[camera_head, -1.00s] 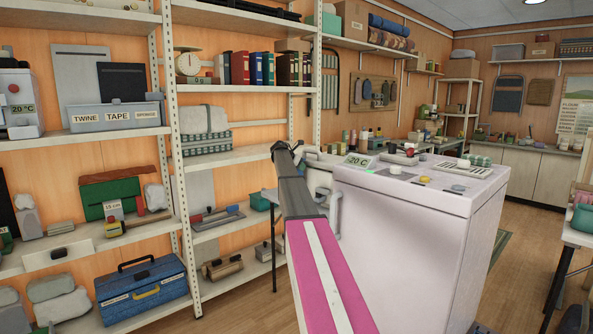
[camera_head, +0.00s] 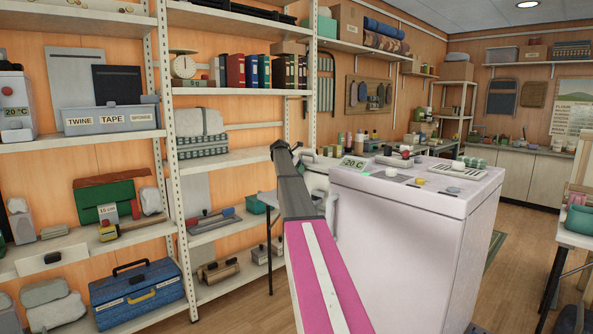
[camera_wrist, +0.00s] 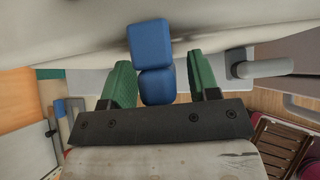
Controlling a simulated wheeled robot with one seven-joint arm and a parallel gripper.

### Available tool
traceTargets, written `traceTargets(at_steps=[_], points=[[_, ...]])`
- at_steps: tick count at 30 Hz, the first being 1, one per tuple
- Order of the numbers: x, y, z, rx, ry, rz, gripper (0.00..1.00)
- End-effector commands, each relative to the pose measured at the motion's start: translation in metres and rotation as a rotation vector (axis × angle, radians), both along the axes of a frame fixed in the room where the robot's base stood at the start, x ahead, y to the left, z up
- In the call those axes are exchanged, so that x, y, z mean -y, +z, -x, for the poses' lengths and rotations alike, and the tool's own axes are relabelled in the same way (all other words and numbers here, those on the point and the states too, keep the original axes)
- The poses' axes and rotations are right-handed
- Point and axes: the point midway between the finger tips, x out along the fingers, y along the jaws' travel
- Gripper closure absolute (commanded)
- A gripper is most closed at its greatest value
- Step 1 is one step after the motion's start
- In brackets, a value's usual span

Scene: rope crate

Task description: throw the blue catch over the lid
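The blue catch shows in the wrist view as two stacked rounded blue blocks, the upper one (camera_wrist: 149,40) against a pale surface and the lower one (camera_wrist: 157,88) between my fingers. My gripper (camera_wrist: 164,82) has two green fingers, one on each side of the lower block. They stand apart, with a visible gap at the right finger. The pale chest (camera_head: 400,240) stands right of my arm in the head view, with its lid (camera_head: 425,180) on top looking closed. In the head view my arm hides the catch and most of the gripper.
A grey handle (camera_wrist: 262,68) sticks out right of my gripper in the wrist view. A red-knobbed device (camera_head: 402,157) and a display (camera_head: 352,163) are at the chest's top. Shelving (camera_head: 220,160) stands close on the left.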

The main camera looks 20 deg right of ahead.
Motion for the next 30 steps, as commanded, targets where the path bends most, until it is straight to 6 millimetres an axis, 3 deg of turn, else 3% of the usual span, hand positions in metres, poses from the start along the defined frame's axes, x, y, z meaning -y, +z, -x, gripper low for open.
traceTargets(at_steps=[11,24,30], points=[[-0.008,0.009,0.004,0.001,0.001,0.002,0.45],[-0.057,0.06,0.026,0.002,0.001,0.001,0.45],[-0.07,0.075,0.032,0.0,0.0,0.001,0.45]])
